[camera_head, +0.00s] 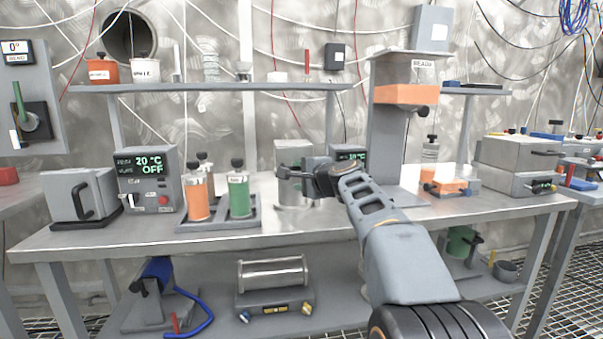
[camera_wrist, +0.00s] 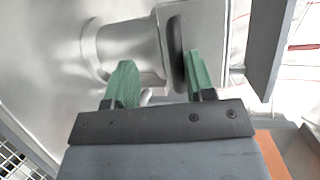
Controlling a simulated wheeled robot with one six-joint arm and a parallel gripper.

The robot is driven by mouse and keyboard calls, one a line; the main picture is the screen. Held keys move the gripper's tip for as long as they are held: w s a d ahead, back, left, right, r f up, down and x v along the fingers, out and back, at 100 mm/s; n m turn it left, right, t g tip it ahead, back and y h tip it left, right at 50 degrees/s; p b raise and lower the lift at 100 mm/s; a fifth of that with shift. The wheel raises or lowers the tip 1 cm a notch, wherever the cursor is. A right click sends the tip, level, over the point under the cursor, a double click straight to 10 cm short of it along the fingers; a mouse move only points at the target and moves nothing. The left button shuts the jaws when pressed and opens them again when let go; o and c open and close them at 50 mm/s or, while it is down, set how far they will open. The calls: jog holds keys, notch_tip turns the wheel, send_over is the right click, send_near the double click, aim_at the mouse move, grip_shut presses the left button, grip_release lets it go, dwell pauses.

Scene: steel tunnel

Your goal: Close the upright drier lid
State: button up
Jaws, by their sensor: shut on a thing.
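The upright drier (camera_head: 292,192) is a silver cylinder with a boxy upper part, standing on the steel bench. In the wrist view its rounded metal body (camera_wrist: 125,45) lies sideways, with a boxy part (camera_wrist: 207,30) and a dark rounded handle-like piece (camera_wrist: 176,52) beside it. My gripper (camera_head: 296,171) reaches in front of the drier from the right. Its green fingers (camera_wrist: 160,85) straddle part of the drier by the dark piece and are shut on it. The contact is partly hidden, and I cannot tell how far the lid is open.
A display unit (camera_head: 147,180) reading 20 °C OFF stands at the left by a grey box (camera_head: 82,196). Orange (camera_head: 197,197) and green (camera_head: 239,196) bottles stand in a rack left of the drier. A tall beaker stand (camera_head: 383,140) rises close to my arm's right.

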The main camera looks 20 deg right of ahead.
jog(key=shift+d+f, duration=0.1)
jog(key=shift+f, duration=0.25)
jog(key=p+v, duration=0.1)
jog(key=v, duration=1.3)
jog(key=shift+r+p, duration=0.35)
jog(key=shift+w, duration=0.15)
